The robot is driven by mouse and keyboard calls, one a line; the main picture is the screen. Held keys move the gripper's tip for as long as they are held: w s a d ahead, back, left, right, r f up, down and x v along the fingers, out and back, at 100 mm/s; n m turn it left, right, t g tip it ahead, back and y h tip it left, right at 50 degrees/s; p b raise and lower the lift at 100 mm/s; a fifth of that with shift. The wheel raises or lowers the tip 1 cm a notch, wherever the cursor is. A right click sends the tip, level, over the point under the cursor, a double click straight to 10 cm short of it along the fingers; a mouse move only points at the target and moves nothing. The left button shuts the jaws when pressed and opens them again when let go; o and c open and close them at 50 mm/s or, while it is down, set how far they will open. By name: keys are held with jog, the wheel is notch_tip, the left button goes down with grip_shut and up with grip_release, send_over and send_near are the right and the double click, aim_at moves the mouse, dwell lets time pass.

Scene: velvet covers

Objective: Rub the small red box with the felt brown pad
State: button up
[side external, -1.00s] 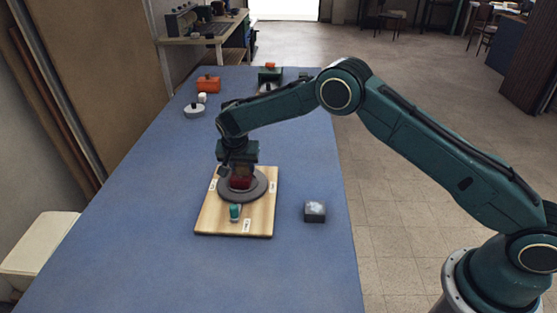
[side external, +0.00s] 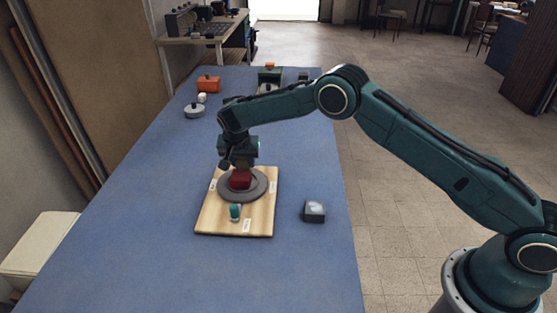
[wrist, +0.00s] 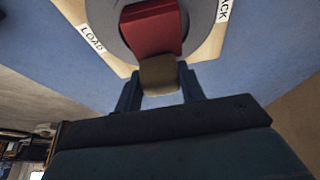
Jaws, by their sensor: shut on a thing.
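The small red box (side external: 240,180) sits on a round grey disc (side external: 258,190) on a wooden board (side external: 215,218). In the wrist view the red box (wrist: 152,32) is at the top centre. My gripper (side external: 240,163) is above the box, fingers pointing down. In the wrist view my gripper (wrist: 160,88) is shut on the brown felt pad (wrist: 160,75), which sits between the two fingers. The pad overlaps the box's near edge in that view; I cannot tell whether they touch.
A teal-and-white small piece (side external: 235,211) stands on the board's front part. A dark block with a pale top (side external: 315,211) is right of the board. A grey lidded dish (side external: 194,110), an orange box (side external: 208,84) and a green box (side external: 269,75) are farther back. The front blue cover is clear.

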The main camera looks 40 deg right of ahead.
aim_at(241, 178)
jog(key=shift+w+d, duration=0.4)
jog(key=shift+d, duration=0.15)
jog(key=shift+s+a, duration=2.2)
jog(key=shift+a, duration=0.2)
notch_tip(241, 178, up, 8)
jog(key=shift+w+d, duration=0.1)
